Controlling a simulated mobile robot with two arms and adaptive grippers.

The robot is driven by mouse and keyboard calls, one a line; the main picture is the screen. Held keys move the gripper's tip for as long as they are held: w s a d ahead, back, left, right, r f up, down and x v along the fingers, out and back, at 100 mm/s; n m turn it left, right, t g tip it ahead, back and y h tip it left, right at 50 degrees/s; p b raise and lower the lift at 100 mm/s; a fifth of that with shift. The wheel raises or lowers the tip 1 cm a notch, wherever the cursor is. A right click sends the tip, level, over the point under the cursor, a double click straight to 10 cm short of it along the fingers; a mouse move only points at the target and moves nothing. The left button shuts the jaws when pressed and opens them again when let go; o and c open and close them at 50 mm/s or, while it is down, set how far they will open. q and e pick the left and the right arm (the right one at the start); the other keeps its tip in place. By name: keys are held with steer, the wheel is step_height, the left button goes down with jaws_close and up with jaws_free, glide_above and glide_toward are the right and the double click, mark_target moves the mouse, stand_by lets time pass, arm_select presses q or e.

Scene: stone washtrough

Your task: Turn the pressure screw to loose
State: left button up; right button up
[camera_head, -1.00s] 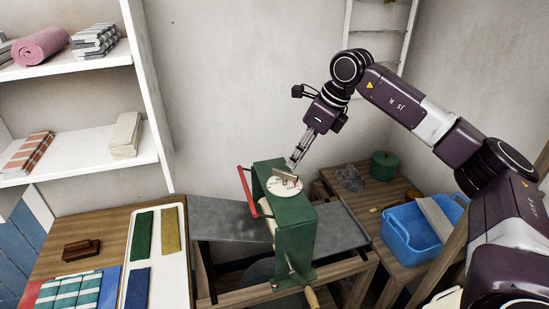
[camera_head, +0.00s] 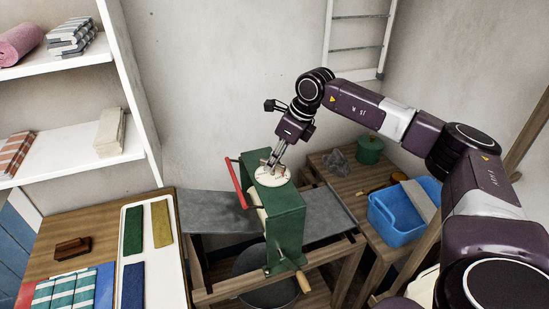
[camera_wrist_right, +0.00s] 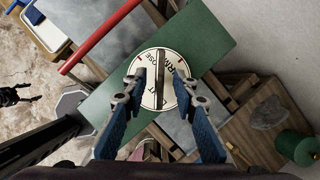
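The green mangle (camera_head: 289,225) stands on a wooden frame and has a round cream dial (camera_head: 272,177) on top. The pressure screw's bar handle (camera_wrist_right: 159,82) crosses the dial and points nearly straight up and down in the right wrist view. Part of the dial's lettering reads as LOOSE at upper left and FIRM at upper right, with red marks; the lower word is partly covered. My right gripper (camera_head: 271,166) is down at the dial. In the wrist view its fingers (camera_wrist_right: 159,84) are on both sides of the bar, apart, with visible gaps.
A red bar (camera_head: 237,185) runs along the mangle's left side, and a wooden-handled crank (camera_head: 303,281) is at its front. A blue basin (camera_head: 398,215) and a green pot (camera_head: 369,150) stand at right. A white tray (camera_head: 151,203) with coloured cloths is at left.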

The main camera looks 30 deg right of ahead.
steer(key=c, duration=0.6)
jaws_close()
arm_select(q)
steer(key=shift+s+f, duration=0.1)
steer(key=shift+s, duration=0.8)
steer(key=shift+f, duration=0.1)
